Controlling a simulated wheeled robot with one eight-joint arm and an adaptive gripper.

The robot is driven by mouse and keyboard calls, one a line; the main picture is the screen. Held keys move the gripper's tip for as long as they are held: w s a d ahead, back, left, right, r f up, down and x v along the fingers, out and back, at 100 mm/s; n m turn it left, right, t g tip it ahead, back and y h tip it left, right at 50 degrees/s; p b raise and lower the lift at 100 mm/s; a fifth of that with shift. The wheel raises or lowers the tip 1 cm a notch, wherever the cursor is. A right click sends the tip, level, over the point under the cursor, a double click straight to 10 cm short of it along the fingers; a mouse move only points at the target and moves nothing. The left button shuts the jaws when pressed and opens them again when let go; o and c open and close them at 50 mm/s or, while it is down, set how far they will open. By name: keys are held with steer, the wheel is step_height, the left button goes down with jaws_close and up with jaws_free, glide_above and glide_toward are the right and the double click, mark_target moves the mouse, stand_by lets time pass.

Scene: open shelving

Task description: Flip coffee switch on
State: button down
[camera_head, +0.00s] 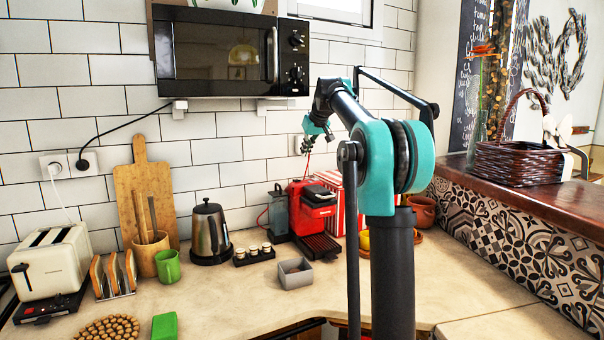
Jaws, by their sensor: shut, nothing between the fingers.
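The red and black coffee machine (297,208) stands on the counter against the tiled wall, left of my arm, with a dark grey water tank at its left side. Its switch is too small to make out. My gripper (305,148), teal and dark, appears above the machine in the picture, apart from it and pointing down. It is shut and holds nothing. My arm hides part of the counter to the right of the machine.
A steel kettle (208,232), a rack of small jars (254,255) and a grey box (294,275) stand left and in front of the machine. A red-and-white striped box (337,187) is behind it. A microwave (229,52) hangs above.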

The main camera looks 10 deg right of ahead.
steer(key=shift+w+d+r, duration=0.15)
steer(key=shift+w+r, duration=0.6)
glide_above(299, 183)
step_height(299, 183, down, 8)
steer(key=shift+w+f, duration=0.1)
steer(key=shift+w, duration=0.05)
steer(key=f, duration=0.3)
steer(key=shift+s, duration=0.25)
steer(key=shift+f, duration=0.4)
